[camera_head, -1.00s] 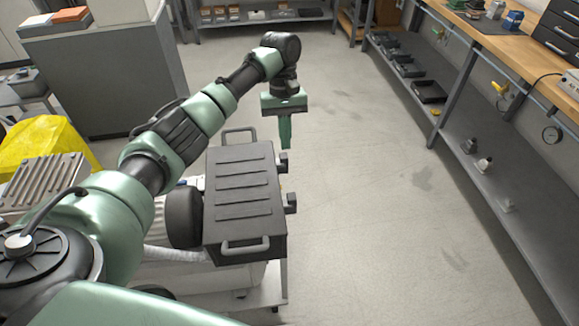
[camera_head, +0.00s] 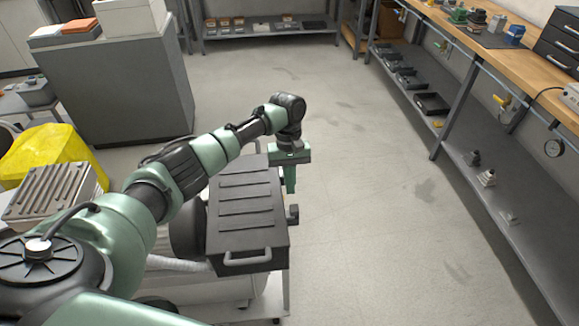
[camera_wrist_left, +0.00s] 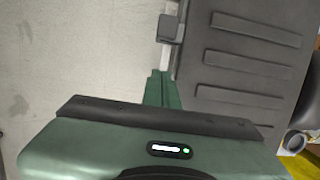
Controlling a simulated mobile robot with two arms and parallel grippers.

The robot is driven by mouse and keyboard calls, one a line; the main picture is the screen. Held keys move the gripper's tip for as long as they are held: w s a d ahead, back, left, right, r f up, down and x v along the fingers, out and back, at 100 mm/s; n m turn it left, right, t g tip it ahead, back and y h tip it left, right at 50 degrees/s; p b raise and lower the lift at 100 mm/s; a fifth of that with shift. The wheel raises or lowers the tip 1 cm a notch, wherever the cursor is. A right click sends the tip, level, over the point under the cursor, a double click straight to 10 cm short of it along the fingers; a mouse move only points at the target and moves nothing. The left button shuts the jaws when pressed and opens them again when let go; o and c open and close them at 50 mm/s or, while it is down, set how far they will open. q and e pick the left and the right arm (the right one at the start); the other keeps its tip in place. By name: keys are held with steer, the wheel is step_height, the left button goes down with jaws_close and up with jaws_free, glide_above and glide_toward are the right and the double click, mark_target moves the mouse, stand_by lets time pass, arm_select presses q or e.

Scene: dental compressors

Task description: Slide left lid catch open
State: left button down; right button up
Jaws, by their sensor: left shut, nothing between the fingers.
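The dark ribbed lid (camera_head: 245,210) tops a box in the head view, with a grey handle (camera_head: 247,257) at its near end. A dark catch (camera_head: 292,214) sticks out from its right side. In the left wrist view the lid (camera_wrist_left: 245,68) is at right, and a catch (camera_wrist_left: 170,28) sits on its side by a pale strip. My left gripper (camera_head: 290,188) points down beside the lid's right edge, on the far side of that catch. Its shut, empty fingers (camera_wrist_left: 161,82) end just short of the catch in the wrist view. Any contact is unclear. The farther catch is hidden.
Open floor (camera_head: 370,210) lies right of the box. A workbench with a lower shelf (camera_head: 500,190) runs along the right. A grey cabinet (camera_head: 125,95) and a yellow cover (camera_head: 45,155) stand at left.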

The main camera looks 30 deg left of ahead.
mark_target(295, 210)
arm_select(q)
steer(key=s+d, duration=0.1)
steer(key=s+d+p, duration=0.1)
steer(key=shift+s+d+r, duration=0.1)
steer(key=shift+s+r, duration=0.1)
steer(key=shift+s, duration=0.2)
steer(key=s+d+p, duration=0.1)
steer(key=p, duration=0.2)
steer(key=s+d+p, duration=0.1)
steer(key=s+p, duration=0.1)
steer(key=p, duration=0.2)
steer(key=shift+s+d+r, duration=0.2)
steer(key=shift+d+r, duration=0.05)
steer(key=shift+r, duration=0.1)
steer(key=shift+s+d+f+p, duration=0.2)
steer(key=shift+s+d+p, duration=0.15)
steer(key=shift+p, duration=0.25)
steer(key=shift+s+f, duration=0.1)
steer(key=shift+f, duration=0.15)
